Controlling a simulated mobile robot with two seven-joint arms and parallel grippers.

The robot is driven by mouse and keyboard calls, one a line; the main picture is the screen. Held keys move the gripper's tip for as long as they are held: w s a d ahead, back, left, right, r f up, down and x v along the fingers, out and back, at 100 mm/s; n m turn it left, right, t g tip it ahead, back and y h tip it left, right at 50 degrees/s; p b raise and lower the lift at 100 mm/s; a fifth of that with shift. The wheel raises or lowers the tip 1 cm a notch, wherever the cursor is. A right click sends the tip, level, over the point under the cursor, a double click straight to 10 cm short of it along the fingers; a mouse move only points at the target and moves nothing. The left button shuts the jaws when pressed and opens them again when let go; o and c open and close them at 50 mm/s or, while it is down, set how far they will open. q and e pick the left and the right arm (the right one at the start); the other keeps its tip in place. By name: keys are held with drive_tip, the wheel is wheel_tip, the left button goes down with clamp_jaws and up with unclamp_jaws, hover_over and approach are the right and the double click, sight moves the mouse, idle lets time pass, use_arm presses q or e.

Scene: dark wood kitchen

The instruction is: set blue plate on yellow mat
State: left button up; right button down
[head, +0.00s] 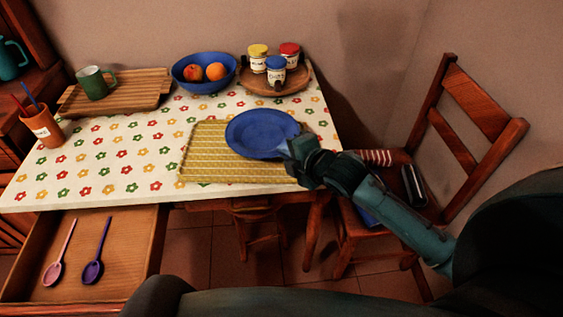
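The blue plate (258,133) is over the right part of the yellow mat (205,165) on the table. It looks flat, and its far rim reaches past the mat's back edge. I cannot tell whether the plate rests on the mat or is slightly above it. My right gripper (289,148) is at the plate's right rim, with its fingertips overlapping the rim. The fingers are too small and dark to show whether they are closed on it. My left gripper is not in view.
Behind the mat are a blue bowl (188,84) of fruit and a round wooden tray (255,83) with several jars. A green mug (92,83) stands on a wooden board (144,90). An open drawer (120,255) holds two spoons. A chair (463,150) stands right.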

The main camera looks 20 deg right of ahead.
drive_tip(key=shift+f+b, duration=0.35)
drive_tip(key=shift+f, duration=1.7)
drive_tip(key=c, duration=2.1)
unclamp_jaws()
drive_tip(key=shift+f, duration=0.15)
drive_tip(key=shift+o, duration=0.8)
